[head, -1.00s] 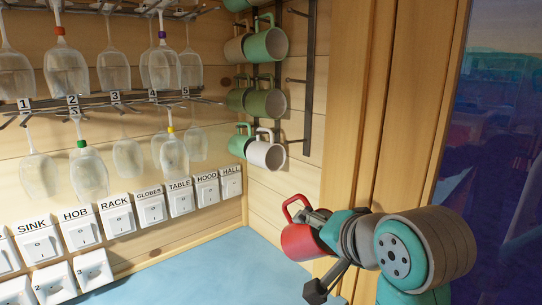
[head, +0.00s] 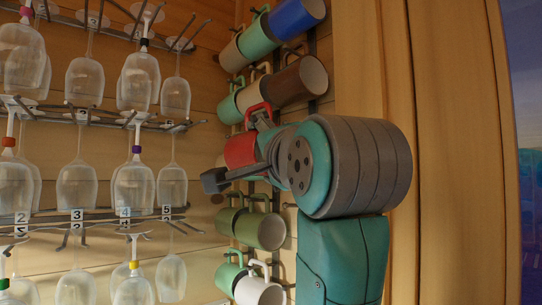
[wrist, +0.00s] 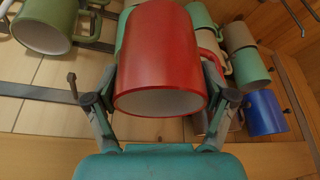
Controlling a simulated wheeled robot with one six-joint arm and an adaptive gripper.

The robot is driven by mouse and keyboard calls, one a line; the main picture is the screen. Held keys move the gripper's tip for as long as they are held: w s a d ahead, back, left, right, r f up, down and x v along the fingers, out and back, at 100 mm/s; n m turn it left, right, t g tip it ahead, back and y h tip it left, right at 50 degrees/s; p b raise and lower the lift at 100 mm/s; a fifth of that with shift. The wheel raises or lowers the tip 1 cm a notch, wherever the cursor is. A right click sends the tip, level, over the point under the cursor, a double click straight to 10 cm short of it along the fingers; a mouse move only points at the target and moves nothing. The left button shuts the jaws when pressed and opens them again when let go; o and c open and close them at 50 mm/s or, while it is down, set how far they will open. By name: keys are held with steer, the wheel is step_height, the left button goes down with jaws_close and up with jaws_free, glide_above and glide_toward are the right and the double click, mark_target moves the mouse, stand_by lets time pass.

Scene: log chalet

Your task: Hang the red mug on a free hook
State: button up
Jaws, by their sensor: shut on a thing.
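The red mug (head: 240,151) is held in my gripper (head: 266,146) in front of the wall mug rack, in the head view. Its red handle points up, and my wrist covers its right part. In the wrist view the red mug (wrist: 160,58) fills the middle, its pale open mouth towards the camera, with the fingers of my gripper (wrist: 160,95) on both sides. A hook (wrist: 72,84) without a mug sticks out left of it. Whether the mug's handle touches any hook is hidden.
A blue mug (head: 296,17) and a brown mug (head: 303,80) hang above the red one; an olive mug (head: 260,231) and a white mug (head: 260,291) hang below. Wine glasses (head: 135,190) hang at left. A wooden post (head: 440,150) stands at right.

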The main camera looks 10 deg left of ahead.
steer(key=shift+w+r, duration=0.2)
steer(key=shift+w, duration=0.2)
steer(key=shift+s, duration=0.35)
steer(key=shift+w, duration=0.1)
steer(key=w+d+f, duration=0.1)
steer(key=w+d, duration=0.4)
steer(key=w, duration=0.1)
steer(key=shift+w, duration=0.3)
stand_by(1.1)
steer(key=shift+d+f, duration=0.1)
stand_by(0.5)
steer(key=o, duration=1.3)
steer(key=shift+c, duration=0.2)
